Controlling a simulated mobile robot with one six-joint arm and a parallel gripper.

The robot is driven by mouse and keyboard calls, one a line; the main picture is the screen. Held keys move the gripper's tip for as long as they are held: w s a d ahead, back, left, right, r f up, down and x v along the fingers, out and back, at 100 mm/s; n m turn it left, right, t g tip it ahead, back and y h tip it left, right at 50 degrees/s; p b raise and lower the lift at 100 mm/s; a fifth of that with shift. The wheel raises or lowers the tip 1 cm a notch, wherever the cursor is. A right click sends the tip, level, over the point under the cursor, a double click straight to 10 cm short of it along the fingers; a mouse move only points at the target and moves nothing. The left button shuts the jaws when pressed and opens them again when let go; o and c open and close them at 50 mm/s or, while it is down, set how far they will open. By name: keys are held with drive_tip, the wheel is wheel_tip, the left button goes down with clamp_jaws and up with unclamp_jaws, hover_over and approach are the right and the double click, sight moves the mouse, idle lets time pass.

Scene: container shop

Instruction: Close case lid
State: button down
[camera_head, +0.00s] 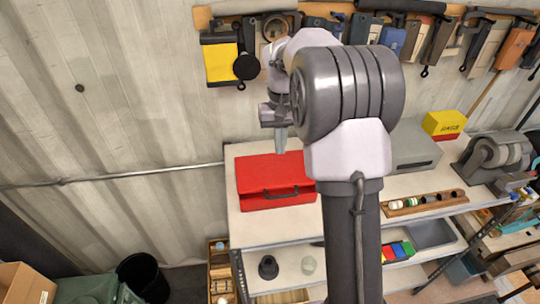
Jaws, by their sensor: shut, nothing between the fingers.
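The red case (262,172) sits on the pale top of the workbench, near its left end. Its dark handle (281,192) is on the front side, facing me. Its red lid looks flat and down on the case, with no opening visible from here; the far side is hard to make out. My gripper (281,149) points down over the rear part of the case, with its fingers together and empty. Whether the fingertips touch the lid cannot be told. My arm covers the area just right of the case.
Right of my arm stand a grey box (412,150), a yellow and red box (444,124) and a bench grinder (494,157). A wooden tray (424,204) lies at the front edge. Tools hang on the wall behind. A black bin (143,278) stands on the floor at left.

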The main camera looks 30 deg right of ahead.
wheel_tip(320, 180, down, 3)
drive_tip(key=s, duration=0.2)
hover_over(280, 186)
wheel_tip(280, 186, down, 6)
drive_tip(key=shift+r, duration=0.1)
drive_tip(key=s+f, duration=0.1)
drive_tip(key=f+p, duration=0.1)
drive_tip(key=s+f, duration=0.1)
drive_tip(key=shift+s+a+f, duration=0.3)
drive_tip(key=shift+a+f, duration=0.05)
drive_tip(key=shift+f, duration=0.05)
drive_tip(key=shift+s, duration=0.1)
